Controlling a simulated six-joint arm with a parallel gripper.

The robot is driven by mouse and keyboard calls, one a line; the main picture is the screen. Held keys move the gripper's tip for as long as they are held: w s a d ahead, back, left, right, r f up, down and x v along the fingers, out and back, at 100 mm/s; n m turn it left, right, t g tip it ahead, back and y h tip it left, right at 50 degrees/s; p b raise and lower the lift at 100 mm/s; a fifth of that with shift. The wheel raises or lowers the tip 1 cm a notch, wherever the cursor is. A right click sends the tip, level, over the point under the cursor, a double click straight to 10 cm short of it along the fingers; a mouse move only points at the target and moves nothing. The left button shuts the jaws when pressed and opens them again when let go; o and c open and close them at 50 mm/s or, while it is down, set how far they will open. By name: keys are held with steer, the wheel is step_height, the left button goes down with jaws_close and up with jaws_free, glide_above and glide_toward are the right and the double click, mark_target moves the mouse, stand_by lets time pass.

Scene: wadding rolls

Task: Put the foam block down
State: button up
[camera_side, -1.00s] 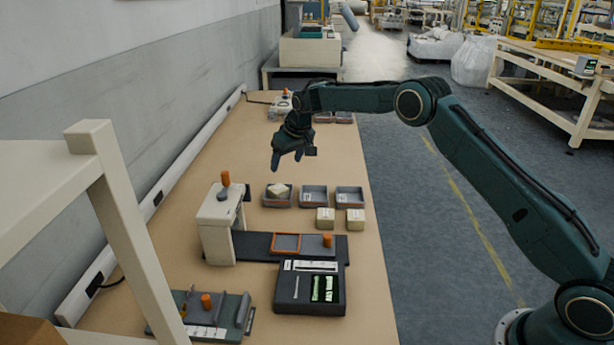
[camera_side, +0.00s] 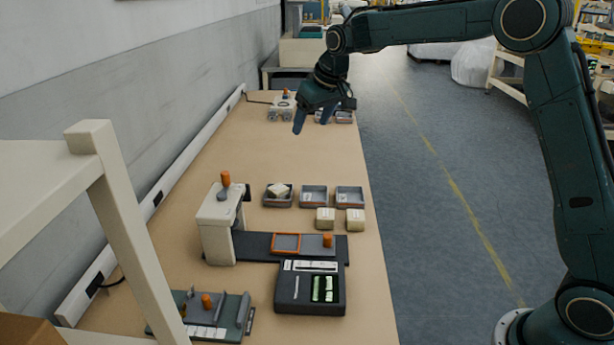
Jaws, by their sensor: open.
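A pale cream foam block (camera_side: 279,190) lies tilted in the left one of three small grey trays in a row, the left tray (camera_side: 270,203). Two more cream blocks, the left block (camera_side: 325,219) and the right block (camera_side: 355,220), sit on the table in front of the middle and right trays. My gripper (camera_side: 312,123) is open and empty, pointing down high above the table beyond the trays. It touches none of the blocks.
The middle tray (camera_side: 314,197) and right tray (camera_side: 350,197) look empty of blocks. A cream press-like stand (camera_side: 217,225) with an orange knob, a dark slide and a dark box (camera_side: 308,309) stand nearer. A cream frame (camera_side: 125,220) rises at the left. Bare table lies beyond the trays.

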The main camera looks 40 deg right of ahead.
steer(key=s+a+r, duration=0.1)
steer(key=s+r, duration=0.3)
steer(key=s, duration=0.6)
steer(key=s+r, duration=0.4)
steer(key=s, duration=0.5)
steer(key=s+f, duration=0.3)
steer(key=s, duration=0.7)
steer(key=s+a+f, duration=0.1)
steer(key=s+f, duration=0.2)
steer(key=s, duration=0.8)
steer(key=shift+s+t, duration=0.25)
steer(key=shift+t, duration=0.15)
